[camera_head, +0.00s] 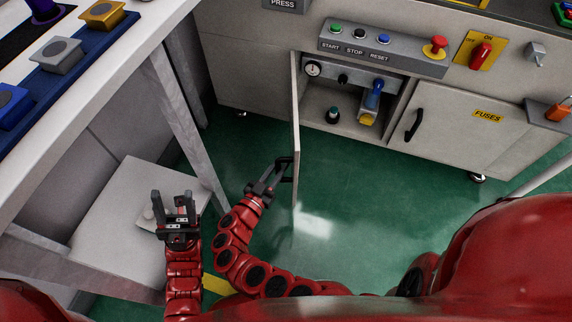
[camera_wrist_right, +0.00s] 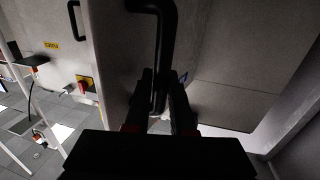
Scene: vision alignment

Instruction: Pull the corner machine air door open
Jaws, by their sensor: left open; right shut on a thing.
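The air door (camera_head: 296,130) of the corner machine stands swung out from the cabinet, seen nearly edge-on. Behind it the compartment (camera_head: 345,105) is exposed, with a gauge, a black knob and a blue lever. My right gripper (camera_head: 273,174) is shut on the door's black handle (camera_head: 288,165), on the door's left side. In the right wrist view the handle (camera_wrist_right: 167,40) runs down between the fingers (camera_wrist_right: 163,98), with the door panel (camera_wrist_right: 120,50) behind it. My left gripper (camera_head: 173,205) is open and empty, further left above a pale low shelf (camera_head: 120,215).
The FUSES door (camera_head: 460,125) beside the compartment is closed. Start, stop and reset buttons and a red switch (camera_head: 481,54) sit above. A white table (camera_head: 110,60) with a leg (camera_head: 185,120) stands at the left. Green floor (camera_head: 370,190) is clear right of the door.

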